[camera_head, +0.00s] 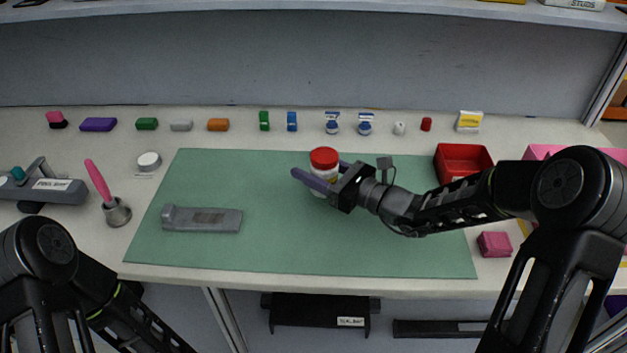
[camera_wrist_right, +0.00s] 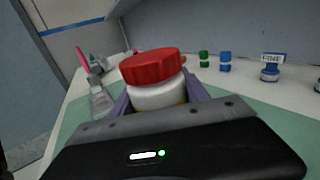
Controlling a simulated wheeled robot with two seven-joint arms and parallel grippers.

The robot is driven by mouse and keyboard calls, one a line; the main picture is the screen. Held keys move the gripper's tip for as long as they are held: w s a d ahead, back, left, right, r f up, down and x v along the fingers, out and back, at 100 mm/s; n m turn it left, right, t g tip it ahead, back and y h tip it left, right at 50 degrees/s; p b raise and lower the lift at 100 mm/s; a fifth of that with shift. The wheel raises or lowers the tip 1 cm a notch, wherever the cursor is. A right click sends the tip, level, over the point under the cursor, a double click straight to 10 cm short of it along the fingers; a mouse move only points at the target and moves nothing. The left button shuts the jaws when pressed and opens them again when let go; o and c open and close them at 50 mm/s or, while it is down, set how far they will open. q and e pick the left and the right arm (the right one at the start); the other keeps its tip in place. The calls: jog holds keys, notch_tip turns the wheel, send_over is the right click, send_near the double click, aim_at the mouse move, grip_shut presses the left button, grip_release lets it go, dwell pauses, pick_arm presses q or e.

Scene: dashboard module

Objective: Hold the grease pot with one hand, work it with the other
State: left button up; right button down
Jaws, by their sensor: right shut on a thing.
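The grease pot (camera_head: 323,176) is a white jar with a red screw lid (camera_head: 324,157), above the back middle of the green mat. My right gripper (camera_head: 319,172) is shut on it, with purple fingers on either side of the white body below the lid. In the right wrist view the pot's white body (camera_wrist_right: 157,94) sits between the fingers, with the red lid (camera_wrist_right: 151,66) on top. It looks upright. I cannot tell whether its base touches the mat. My left arm shows at the lower left, but its gripper is out of view.
The green mat (camera_head: 300,245) has a grey part (camera_head: 202,219) on its left. A pink-handled brush in a metal cup (camera_head: 117,212) and a white puck (camera_head: 149,160) stand left of it. A red bin (camera_head: 463,158) and pink block (camera_head: 494,244) are at right. Several small items line the back.

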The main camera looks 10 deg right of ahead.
jog(key=shift+f, duration=1.8)
jog(key=shift+f, duration=0.15)
jog(key=c, duration=0.6)
grip_release()
jog(key=shift+o, duration=0.2)
jog(key=shift+r, duration=0.2)
jog(key=shift+s+d+f, duration=0.1)
jog(key=shift+s+d, duration=0.1)
jog(key=b+v, duration=0.1)
jog(key=v, duration=1)
jog(key=shift+s+d, duration=0.1)
jog(key=shift+s, duration=0.15)
